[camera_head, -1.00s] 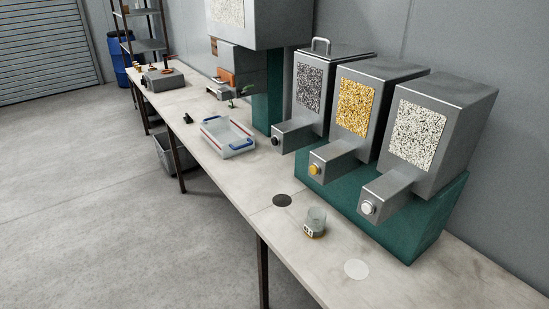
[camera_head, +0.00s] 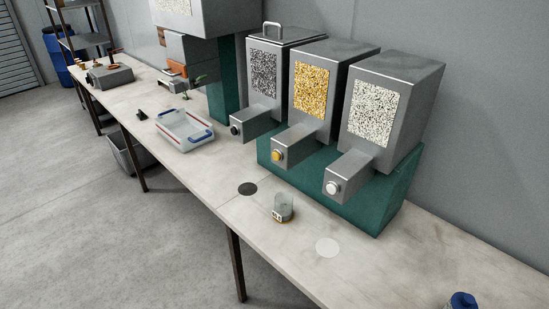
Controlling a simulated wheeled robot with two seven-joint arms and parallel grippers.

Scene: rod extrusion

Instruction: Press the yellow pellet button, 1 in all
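The yellow pellet button (camera_head: 277,155) is a round knob on the front end of the spout of the middle dispenser (camera_head: 311,90), whose panel shows yellow pellets. A small clear cup (camera_head: 284,207) with a yellow-and-black label stands upright on the bench, below and in front of the yellow button. I cannot make out whether anything is in the cup. Neither of my grippers shows in the head view.
Dispensers with a black button (camera_head: 235,129) and a white button (camera_head: 333,188) flank the middle one. A dark disc (camera_head: 247,189) and a white disc (camera_head: 327,248) mark the bench. A clear blue-handled tray (camera_head: 184,131) stands farther back. A blue-topped object (camera_head: 462,301) is at the lower right.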

